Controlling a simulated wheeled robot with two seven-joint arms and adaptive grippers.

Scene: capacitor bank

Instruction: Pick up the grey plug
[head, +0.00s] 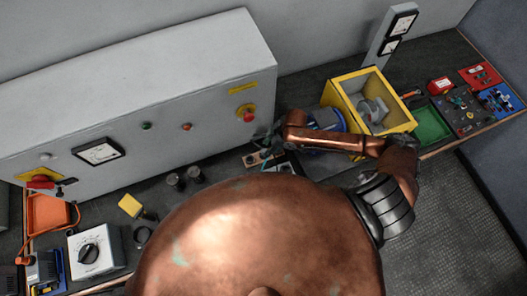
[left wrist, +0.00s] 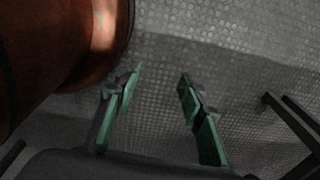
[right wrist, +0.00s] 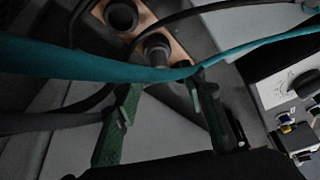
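A wooden board (head: 251,160) with dark round fittings lies on the bench in front of the cabinet. In the right wrist view the board (right wrist: 178,52) carries a dark ring-like socket (right wrist: 121,15) and a dark grey cylinder (right wrist: 156,46), which looks like the grey plug. My right gripper (head: 266,146) is over the board; in its wrist view its green fingers (right wrist: 160,92) are apart, with the cylinder just beyond the gap. A teal cable (right wrist: 80,62) crosses in front of the fingertips. My left gripper (left wrist: 160,78) is open and empty above the floor.
A yellow box (head: 345,93) and a green tray (head: 431,126) stand to the right. Black cables (right wrist: 95,90) loop around the board. My copper body hides much of the bench front.

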